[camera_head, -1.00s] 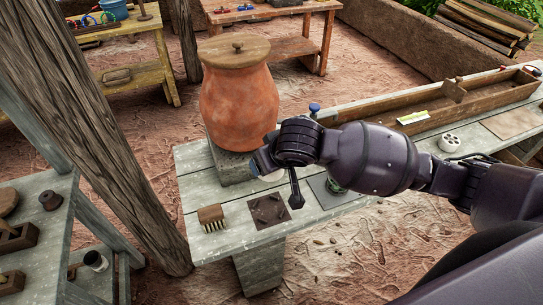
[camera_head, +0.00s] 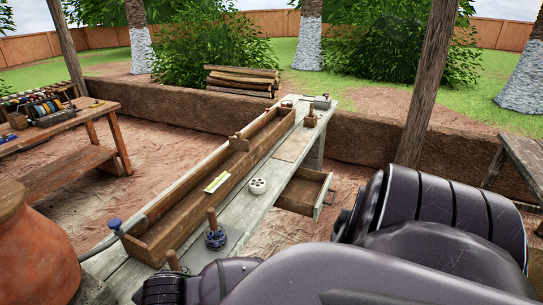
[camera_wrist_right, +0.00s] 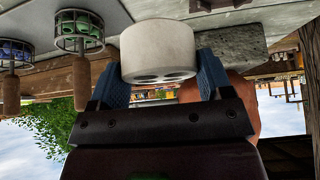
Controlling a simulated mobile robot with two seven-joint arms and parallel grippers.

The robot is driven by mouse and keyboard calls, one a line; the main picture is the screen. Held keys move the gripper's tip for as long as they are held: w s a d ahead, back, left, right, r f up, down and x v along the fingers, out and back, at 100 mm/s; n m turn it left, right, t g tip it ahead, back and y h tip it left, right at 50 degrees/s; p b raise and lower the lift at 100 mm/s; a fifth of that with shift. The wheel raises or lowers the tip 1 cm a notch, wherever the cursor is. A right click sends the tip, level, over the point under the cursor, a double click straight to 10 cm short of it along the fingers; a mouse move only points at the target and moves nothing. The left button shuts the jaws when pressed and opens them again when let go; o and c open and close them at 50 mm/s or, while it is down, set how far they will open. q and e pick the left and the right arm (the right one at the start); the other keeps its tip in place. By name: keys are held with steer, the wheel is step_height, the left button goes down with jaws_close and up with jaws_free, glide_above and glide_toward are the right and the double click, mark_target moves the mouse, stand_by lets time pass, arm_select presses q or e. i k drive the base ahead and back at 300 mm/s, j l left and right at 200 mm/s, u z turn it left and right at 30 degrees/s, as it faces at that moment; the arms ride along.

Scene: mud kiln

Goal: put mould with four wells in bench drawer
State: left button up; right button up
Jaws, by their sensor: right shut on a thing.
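My right gripper (camera_wrist_right: 160,68) is shut on a white cylindrical mould (camera_wrist_right: 158,44), with its blue fingers on either side. Dark wells show on the mould's face, but I cannot count them all. A similar white round piece with several holes (camera_head: 258,186) stands on the bench (camera_head: 237,205). The bench drawer (camera_head: 304,191) is pulled open below the bench's right side, and its visible inside looks empty. In the head view my right arm crosses the lower right, and its gripper is out of sight. My left gripper is not in view.
A long wooden trough (camera_head: 190,215) runs along the bench's left side. A wooden-handled tool (camera_head: 214,237) stands near the bench front. A clay pot (camera_head: 35,250) is at lower left. A grey block (camera_wrist_right: 232,45) is close beside the held mould.

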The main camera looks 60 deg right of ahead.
mark_target(305, 196)
steer(key=l+z, duration=0.1)
steer(key=l, duration=0.5)
steer(key=l+z, duration=0.1)
steer(key=l, duration=0.5)
steer(key=l+z, duration=0.1)
steer(key=l, duration=0.5)
steer(key=i+l+z, duration=0.1)
steer(key=l, duration=0.5)
steer(key=l+z, duration=0.1)
steer(key=l, duration=0.55)
steer(key=i+l, duration=0.15)
steer(key=l, duration=0.4)
steer(key=z, duration=0.05)
